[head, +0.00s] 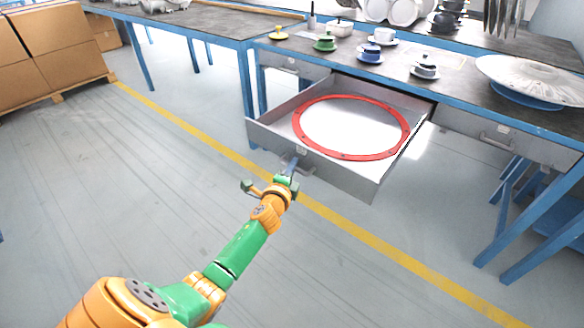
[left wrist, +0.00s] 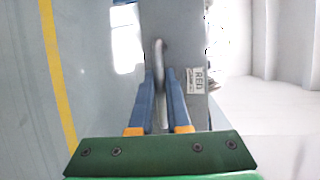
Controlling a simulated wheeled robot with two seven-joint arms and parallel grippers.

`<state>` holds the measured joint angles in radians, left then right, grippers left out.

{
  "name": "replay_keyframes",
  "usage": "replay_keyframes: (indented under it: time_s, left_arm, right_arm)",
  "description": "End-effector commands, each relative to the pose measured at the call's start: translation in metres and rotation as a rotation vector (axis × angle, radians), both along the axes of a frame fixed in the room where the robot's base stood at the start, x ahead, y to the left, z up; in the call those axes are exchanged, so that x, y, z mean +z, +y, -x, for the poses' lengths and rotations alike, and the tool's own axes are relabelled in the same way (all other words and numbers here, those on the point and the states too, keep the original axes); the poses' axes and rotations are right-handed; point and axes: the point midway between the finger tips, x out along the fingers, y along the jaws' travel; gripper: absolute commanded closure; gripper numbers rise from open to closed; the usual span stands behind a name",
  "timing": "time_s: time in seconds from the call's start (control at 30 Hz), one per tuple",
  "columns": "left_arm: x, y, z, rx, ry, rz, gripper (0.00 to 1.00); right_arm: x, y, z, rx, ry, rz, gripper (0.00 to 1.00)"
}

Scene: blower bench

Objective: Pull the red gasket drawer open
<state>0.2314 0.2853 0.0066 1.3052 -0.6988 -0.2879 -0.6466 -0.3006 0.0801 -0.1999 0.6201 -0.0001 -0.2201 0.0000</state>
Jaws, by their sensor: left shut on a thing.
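The red gasket drawer (head: 333,176) is pulled well out from under the bench in the head view. A large red ring gasket (head: 369,156) lies flat inside it. My left gripper (head: 291,163) is at the drawer's front. In the left wrist view its two blue fingers (left wrist: 166,100) are closed around the curved metal handle (left wrist: 159,60). The drawer front (left wrist: 178,30) there carries a white label reading "RED" (left wrist: 196,80). The fingers hide part of the handle. My right gripper is in neither view.
The blue-framed bench (head: 440,88) holds small coloured knobbed parts and a wide silver disc (head: 535,78). A closed drawer (head: 500,136) is at the right, another (head: 292,66) at the left. Cardboard boxes (head: 50,45) stand far left. The floor before the drawer is clear.

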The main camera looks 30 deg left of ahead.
Motion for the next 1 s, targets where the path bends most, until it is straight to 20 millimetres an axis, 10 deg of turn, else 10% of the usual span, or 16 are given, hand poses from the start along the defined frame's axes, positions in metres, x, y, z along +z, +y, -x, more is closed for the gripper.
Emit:
replay_keyframes:
  time_s: [0.3,0.37,0.67,1.0]
  left_arm:
    - [0.000,0.000,0.000,-0.001,0.000,-0.001,1.00]
    - [0.000,0.000,0.000,-0.001,0.000,-0.001,0.73]
    - [0.001,-0.001,0.001,-0.001,0.000,-0.001,0.73]
    - [0.012,-0.020,0.059,-0.002,0.002,0.001,0.73]
  right_arm:
    - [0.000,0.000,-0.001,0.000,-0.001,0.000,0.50]
    - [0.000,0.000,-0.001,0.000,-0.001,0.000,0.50]
    - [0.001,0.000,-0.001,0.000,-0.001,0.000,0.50]
    - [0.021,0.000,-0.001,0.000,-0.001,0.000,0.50]
